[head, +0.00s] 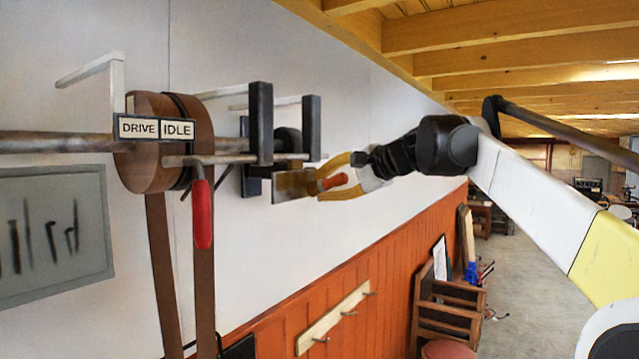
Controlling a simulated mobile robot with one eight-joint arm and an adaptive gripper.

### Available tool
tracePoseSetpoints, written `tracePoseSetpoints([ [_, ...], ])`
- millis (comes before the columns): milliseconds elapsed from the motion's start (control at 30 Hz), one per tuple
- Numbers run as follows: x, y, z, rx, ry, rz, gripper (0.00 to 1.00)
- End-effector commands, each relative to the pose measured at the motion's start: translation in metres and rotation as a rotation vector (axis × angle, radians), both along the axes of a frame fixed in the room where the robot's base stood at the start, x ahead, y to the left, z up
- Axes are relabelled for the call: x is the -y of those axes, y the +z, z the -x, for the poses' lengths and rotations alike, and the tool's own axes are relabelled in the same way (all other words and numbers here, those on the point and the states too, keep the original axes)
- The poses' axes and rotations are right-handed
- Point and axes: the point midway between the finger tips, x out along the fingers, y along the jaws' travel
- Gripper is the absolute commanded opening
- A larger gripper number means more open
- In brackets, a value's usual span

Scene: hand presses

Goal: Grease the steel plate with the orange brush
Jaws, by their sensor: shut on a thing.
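A flat grey-brown plate (290,186), which looks like the steel plate, lies just left of the fingertips, below the dark brackets. The brush's bristle end is hidden or too small to make out. I cannot tell whether the brush touches the plate.
A shaft with a brown pulley (147,143), belts and a "DRIVE IDLE" sign (157,128) runs along the wall at left. A red-handled lever (202,213) hangs beside it. Dark upright brackets (261,123) stand close above the plate. Open floor (525,285) lies at right.

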Motion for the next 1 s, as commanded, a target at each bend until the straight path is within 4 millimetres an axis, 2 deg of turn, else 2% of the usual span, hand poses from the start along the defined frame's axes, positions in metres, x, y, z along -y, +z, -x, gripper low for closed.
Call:
tracePoseSetpoints([
  [133,0.009,0.003,-0.013,0.001,-0.002,0.000,0.00],
  [300,0.014,0.002,-0.018,0.001,-0.001,-0.001,0.00],
  [467,0.013,0.000,-0.015,0.001,0.000,-0.001,0.00],
  [800,-0.006,0.000,0.007,0.000,0.001,-0.001,0.00],
  [1000,-0.010,0.000,0.013,0.001,-0.001,-0.001,0.00],
])
